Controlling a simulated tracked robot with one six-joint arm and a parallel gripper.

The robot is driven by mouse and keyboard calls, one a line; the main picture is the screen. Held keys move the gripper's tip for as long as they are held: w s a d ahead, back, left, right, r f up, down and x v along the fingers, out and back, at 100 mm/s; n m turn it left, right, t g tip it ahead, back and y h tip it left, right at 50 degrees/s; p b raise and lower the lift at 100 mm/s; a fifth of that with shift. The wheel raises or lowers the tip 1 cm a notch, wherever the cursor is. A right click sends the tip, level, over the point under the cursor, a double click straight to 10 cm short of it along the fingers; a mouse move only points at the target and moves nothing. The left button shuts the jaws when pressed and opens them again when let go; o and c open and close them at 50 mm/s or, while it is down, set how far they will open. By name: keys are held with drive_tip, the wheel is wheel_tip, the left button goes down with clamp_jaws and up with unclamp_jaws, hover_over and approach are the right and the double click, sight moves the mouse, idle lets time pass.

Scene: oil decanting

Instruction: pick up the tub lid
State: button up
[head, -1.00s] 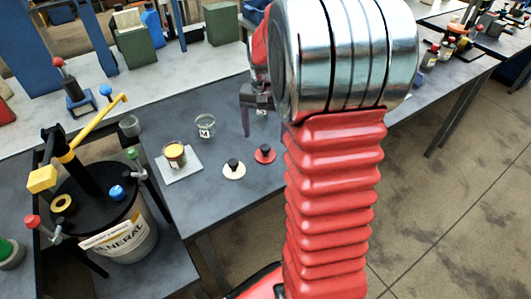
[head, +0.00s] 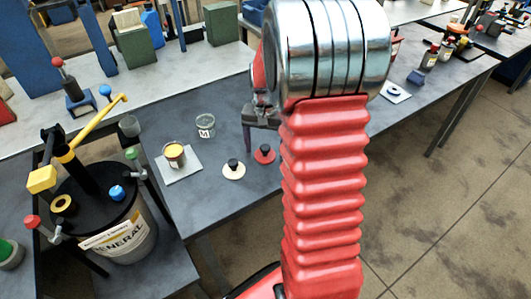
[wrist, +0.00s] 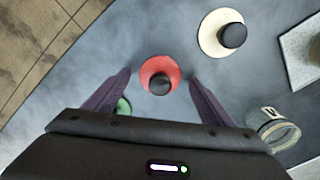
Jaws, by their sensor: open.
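Two lids with black knobs lie on the grey bench: a red lid (head: 264,153), also in the wrist view (wrist: 147,76), and a cream lid (head: 234,173), also in the wrist view (wrist: 208,44). I cannot tell from the frames which one is the tub lid. My gripper (wrist: 159,76) is open and empty, with the red lid showing between its two dark fingers. The cream lid lies outside the fingers, to the upper right in the wrist view. In the head view, one finger shows just behind the red lid and my arm hides the rest.
A tin with yellow contents (head: 174,152) stands on a grey plate (head: 181,177). A clear glass jar (head: 206,128) stands behind it, also in the wrist view (wrist: 272,130). A large drum (head: 130,235) with a pump stands at the left. A green thing (wrist: 123,107) is partly hidden by the left finger.

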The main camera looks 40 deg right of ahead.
sight(265, 146)
drive_tip(key=shift+f, duration=0.3)
drive_tip(key=shift+c, duration=0.4)
drive_tip(key=c, duration=1)
drive_tip(key=shift+r, duration=0.1)
wheel_tip(265, 146, up, 10)
drive_tip(key=shift+f, duration=0.1)
idle(0.6)
